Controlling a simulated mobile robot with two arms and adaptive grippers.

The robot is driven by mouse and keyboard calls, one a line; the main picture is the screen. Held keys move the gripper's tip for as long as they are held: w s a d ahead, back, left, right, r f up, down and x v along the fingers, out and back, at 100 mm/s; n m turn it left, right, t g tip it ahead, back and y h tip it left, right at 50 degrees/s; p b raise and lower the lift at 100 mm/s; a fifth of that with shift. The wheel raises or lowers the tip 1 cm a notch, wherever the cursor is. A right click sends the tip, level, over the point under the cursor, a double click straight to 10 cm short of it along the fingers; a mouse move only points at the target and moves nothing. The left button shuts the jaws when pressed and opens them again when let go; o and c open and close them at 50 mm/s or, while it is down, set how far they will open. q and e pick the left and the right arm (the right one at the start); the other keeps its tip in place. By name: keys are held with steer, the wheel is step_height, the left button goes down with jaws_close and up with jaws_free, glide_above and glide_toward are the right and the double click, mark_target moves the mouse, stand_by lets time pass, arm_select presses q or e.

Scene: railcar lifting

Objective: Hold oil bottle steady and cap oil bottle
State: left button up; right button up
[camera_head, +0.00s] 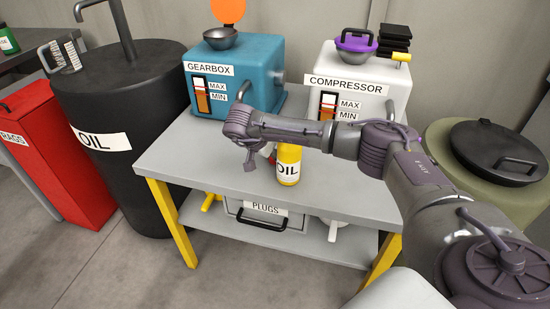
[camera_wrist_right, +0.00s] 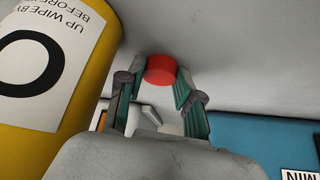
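A yellow oil bottle (camera_head: 288,166) stands upright near the front middle of the table; its top is hidden behind my right arm. In the right wrist view the bottle (camera_wrist_right: 75,95) fills the left side. My right gripper (camera_head: 250,158) is low over the table, just left of the bottle. In the wrist view the red cap (camera_wrist_right: 161,70) is between its fingertips, with the fingers bent inward onto it. I cannot tell if the cap still touches the table. My left gripper is not in view.
The table (camera_head: 185,152) has bare room at its left and front. Behind are a blue gearbox (camera_head: 250,65) and a white compressor (camera_head: 378,72). A black oil drum (camera_head: 120,95) stands at left, beside a red rags bin (camera_head: 48,140). A plugs box (camera_head: 240,210) is on the shelf below.

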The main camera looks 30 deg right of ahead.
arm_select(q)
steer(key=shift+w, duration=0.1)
arm_select(e)
steer(key=shift+r, duration=0.5)
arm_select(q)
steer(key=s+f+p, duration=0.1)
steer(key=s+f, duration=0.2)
arm_select(e)
step_height(320, 180, up, 17)
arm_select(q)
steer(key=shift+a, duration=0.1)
